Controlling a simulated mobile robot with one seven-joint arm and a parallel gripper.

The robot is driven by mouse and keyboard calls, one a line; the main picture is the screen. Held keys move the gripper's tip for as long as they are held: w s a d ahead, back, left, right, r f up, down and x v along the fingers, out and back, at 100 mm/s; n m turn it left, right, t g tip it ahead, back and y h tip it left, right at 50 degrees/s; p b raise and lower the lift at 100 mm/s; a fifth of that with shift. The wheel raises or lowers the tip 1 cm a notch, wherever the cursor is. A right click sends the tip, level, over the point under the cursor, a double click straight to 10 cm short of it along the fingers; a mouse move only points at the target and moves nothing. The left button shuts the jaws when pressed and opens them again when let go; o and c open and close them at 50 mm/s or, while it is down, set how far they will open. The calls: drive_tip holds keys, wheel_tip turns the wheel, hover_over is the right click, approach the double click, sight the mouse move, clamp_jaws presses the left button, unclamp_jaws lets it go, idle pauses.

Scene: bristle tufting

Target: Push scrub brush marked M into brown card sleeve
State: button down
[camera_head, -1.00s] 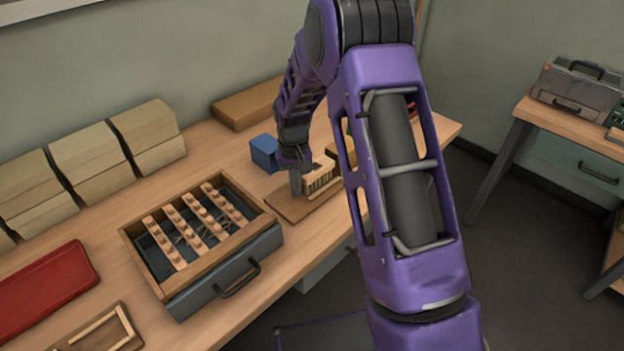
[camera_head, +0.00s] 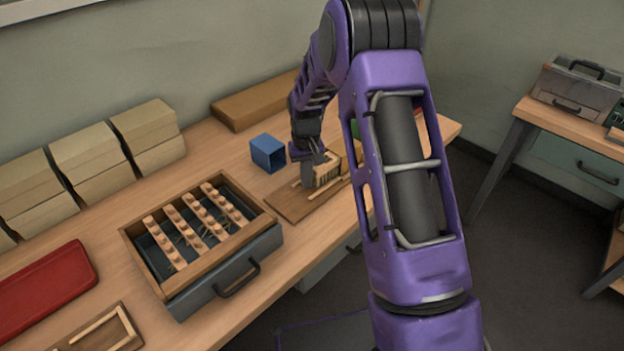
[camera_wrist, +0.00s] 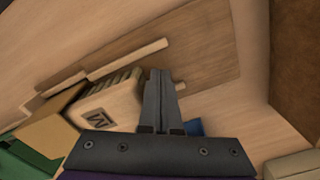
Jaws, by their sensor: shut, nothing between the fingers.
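The scrub brush marked M (camera_wrist: 97,118) lies on a wooden board (camera_wrist: 205,50) between low guide strips, and its bristles also show in the head view (camera_head: 328,176). The fingers look close against that end; actual contact is unclear. In the head view my gripper (camera_head: 308,178) is at the brush's left end.
An open blue box (camera_head: 268,153) stands behind the board. A wooden tray with pegged strips (camera_head: 170,282) is to the left, with stacked tan blocks (camera_head: 85,160) and a red tray (camera_head: 45,285) beyond. A green thing (camera_wrist: 25,160) lies past the sleeve.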

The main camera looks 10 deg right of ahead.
sight(315, 174)
drive_tip(key=shift+w+d, duration=0.55)
drive_tip(key=shift+d, duration=0.3)
drive_tip(key=shift+w+d, duration=0.55)
drive_tip(key=shift+d, duration=0.35)
drive_tip(key=shift+w+d, duration=0.55)
drive_tip(key=shift+d, duration=0.3)
drive_tip(key=shift+s+a, duration=0.45)
drive_tip(key=shift+a, duration=0.2)
drive_tip(key=shift+s+a, duration=0.4)
drive_tip(key=shift+a, duration=0.25)
drive_tip(key=shift+r+p, duration=2.45)
drive_tip(key=shift+r, duration=2.1)
